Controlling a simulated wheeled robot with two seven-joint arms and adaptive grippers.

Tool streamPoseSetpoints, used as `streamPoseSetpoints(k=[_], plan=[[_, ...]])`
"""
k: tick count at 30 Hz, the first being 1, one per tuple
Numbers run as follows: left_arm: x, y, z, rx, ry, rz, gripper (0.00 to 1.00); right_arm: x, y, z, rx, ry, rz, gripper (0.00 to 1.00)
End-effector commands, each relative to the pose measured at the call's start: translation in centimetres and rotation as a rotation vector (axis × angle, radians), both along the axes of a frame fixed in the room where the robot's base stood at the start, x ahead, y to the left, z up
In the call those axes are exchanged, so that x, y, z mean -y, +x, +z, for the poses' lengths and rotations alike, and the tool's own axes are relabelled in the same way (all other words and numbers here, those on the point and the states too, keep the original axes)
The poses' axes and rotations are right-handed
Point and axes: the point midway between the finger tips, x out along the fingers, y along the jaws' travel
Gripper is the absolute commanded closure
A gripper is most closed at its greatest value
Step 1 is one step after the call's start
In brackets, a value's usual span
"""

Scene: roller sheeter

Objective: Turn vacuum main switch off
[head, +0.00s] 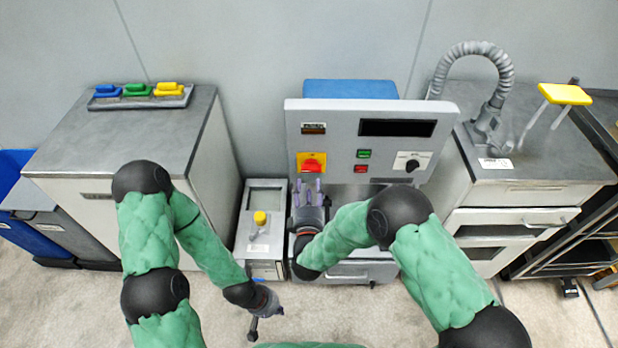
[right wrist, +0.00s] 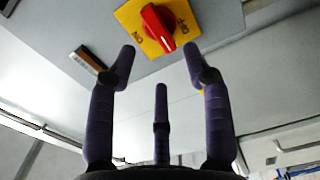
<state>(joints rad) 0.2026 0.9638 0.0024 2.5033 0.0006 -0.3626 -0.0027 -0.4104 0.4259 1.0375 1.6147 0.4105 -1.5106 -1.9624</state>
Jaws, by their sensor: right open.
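The main switch is a red rotary knob on a yellow plate (head: 311,162), at the left of the grey control panel. In the right wrist view the red knob (right wrist: 158,29) is at the top, with dark lettering on the plate at either side of it; its handle stands tilted between the two labels. My right gripper (head: 308,188) is open and empty, just below the switch in the head view; in the right wrist view its fingers (right wrist: 160,60) are apart from the knob. My left gripper (head: 266,315) hangs low over the floor; its finger opening is unclear.
The control panel (head: 448,110) also holds a dark display, green and red buttons and a black dial. A grey box with a yellow knob (head: 260,218) stands left of it. Cabinets stand at left (head: 150,125) and right (head: 535,160); a bent hose (head: 470,50) rises at right.

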Motion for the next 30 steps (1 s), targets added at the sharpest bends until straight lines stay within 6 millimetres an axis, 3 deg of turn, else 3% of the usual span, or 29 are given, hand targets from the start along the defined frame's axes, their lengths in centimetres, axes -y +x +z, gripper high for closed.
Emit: streamPoseSetpoints(k=[3,10,30], plan=[[0.0,0.0,0.0,0.0,0.0,0.0,1.0,-0.1,-2.3,0.0,0.0,-0.001,0.003,0.5],[0.0,0.0,0.0,0.0,0.0,0.0,1.0,-0.1,-5.0,0.0,0.0,0.0,0.001,0.5],[0.0,0.0,0.0,0.0,0.0,0.0,1.0,0.0,-5.5,0.0,0.0,0.0,0.0,0.5]])
